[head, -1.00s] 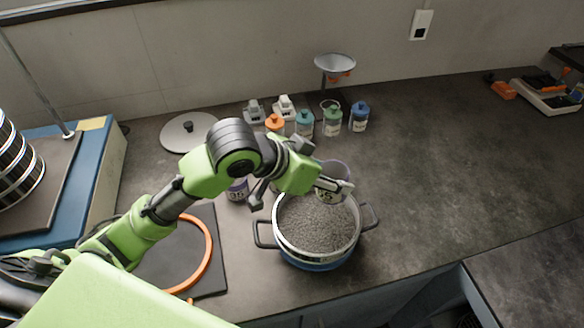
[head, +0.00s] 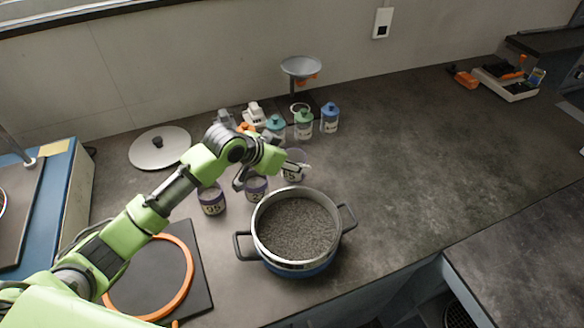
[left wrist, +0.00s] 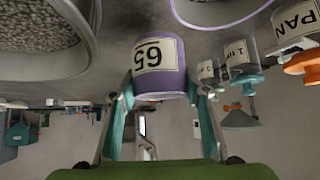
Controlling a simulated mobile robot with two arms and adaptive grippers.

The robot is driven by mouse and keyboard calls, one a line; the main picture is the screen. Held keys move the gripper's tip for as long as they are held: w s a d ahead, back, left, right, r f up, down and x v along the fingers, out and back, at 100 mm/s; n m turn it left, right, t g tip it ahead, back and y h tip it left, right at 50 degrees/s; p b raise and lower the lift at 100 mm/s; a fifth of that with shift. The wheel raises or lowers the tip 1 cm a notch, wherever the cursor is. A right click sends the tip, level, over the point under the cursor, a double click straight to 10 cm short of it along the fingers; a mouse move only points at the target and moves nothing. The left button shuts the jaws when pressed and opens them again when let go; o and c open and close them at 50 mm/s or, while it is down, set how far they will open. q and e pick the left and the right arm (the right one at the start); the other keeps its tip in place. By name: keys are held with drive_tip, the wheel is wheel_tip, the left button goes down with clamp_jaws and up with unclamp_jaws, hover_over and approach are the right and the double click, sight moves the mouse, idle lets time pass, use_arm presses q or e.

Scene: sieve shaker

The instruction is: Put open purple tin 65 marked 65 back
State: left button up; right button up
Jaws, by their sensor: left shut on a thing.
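The open purple-rimmed tin 65 (head: 293,171) is behind the pot of grey grains, at its upper edge in the head view. My left gripper (head: 279,167) is shut on it; the left wrist view shows the tin (left wrist: 160,68) between the two fingers, its "65" label upside down in that picture. The tin looks about upright in the head view. I cannot tell whether its base touches the bench. Its inside is not clearly visible. My right gripper is not in view.
A two-handled sieve pan (head: 258,222) full of grey grains stands in front. Purple tin 95 (head: 212,203) and another purple tin (head: 257,189) stand left of tin 65. Lidded jars, including a blue one (head: 330,121), and a funnel stand (head: 301,67) are behind.

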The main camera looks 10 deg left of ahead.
use_arm(q)
drive_tip(key=shift+w+f, duration=0.25)
drive_tip(key=shift+w+a+f+p, duration=0.1)
drive_tip(key=shift+f+p, duration=0.15)
drive_tip(key=shift+f, duration=0.7)
drive_tip(key=shift+w+a+f+p, duration=0.1)
drive_tip(key=shift+f+p, duration=0.1)
drive_tip(key=shift+f, duration=0.7)
drive_tip(key=shift+f, duration=0.1)
drive_tip(key=o, duration=1.2)
drive_tip(key=v, duration=1.2)
drive_tip(key=shift+s+b, duration=0.1)
drive_tip(key=shift+b, duration=0.25)
